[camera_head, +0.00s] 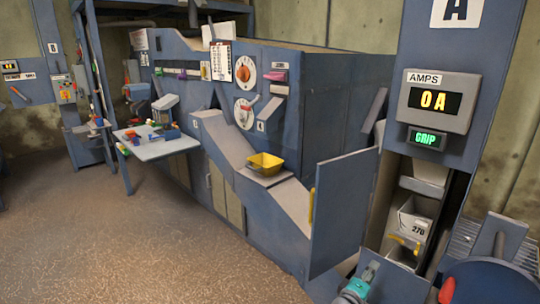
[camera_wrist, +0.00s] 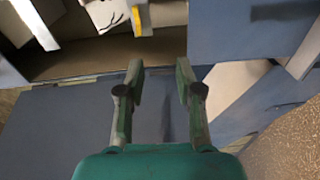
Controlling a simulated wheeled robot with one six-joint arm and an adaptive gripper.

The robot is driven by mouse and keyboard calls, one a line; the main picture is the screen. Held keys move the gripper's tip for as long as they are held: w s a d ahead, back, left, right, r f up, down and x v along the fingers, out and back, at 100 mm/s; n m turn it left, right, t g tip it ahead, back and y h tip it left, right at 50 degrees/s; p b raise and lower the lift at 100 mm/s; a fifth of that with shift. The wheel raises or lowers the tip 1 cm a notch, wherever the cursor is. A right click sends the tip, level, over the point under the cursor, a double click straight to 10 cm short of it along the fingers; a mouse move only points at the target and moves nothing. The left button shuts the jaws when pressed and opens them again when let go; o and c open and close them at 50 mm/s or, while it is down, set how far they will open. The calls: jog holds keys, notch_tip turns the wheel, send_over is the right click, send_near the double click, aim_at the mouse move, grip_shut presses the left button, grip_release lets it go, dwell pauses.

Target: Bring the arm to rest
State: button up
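My gripper (camera_wrist: 158,80) is open and empty in the wrist view, its two fingers spread apart in front of the teal body. In the head view my gripper (camera_head: 370,270) shows only in part at the bottom edge, below and left of the open elevator shaft. Nothing is between the fingers. In the wrist view a white bucket (camera_wrist: 105,14) with a yellow part (camera_wrist: 143,18) lies beyond the fingertips, apart from them.
An open blue door (camera_head: 338,210) stands left of the shaft, near my gripper. White buckets (camera_head: 412,222) are inside the shaft. The display (camera_head: 434,100) reads 0 A, and a green GRIP sign (camera_head: 427,138) is lit. A yellow bin (camera_head: 265,163) sits left of the door. The floor (camera_head: 130,245) at left is clear.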

jog(key=s+a+f+t+y, duration=0.1)
jog(key=s+a+f+y, duration=0.15)
jog(key=s+f, duration=0.4)
jog(key=s+a+f+y, duration=0.2)
jog(key=s+f+y, duration=0.1)
jog(key=s+f, duration=0.35)
jog(key=s+a+f+y, duration=0.2)
jog(key=s+a, duration=0.1)
jog(key=s, duration=0.4)
jog(key=s+a+f+y, duration=0.2)
jog(key=s+f, duration=0.1)
jog(key=s, duration=0.5)
jog(key=s+a+r+m+y, duration=0.1)
jog(key=s+a+r+m, duration=0.1)
jog(key=s, duration=0.5)
jog(key=s+a+r+m+y, duration=0.1)
jog(key=s+a+r+y, duration=0.1)
jog(key=s, duration=0.5)
jog(key=s+r+m+t, duration=0.1)
jog(key=s+r+m, duration=0.4)
jog(key=s+r, duration=0.6)
jog(key=shift+s+a+t, duration=0.25)
jog(key=shift+a+t, duration=0.05)
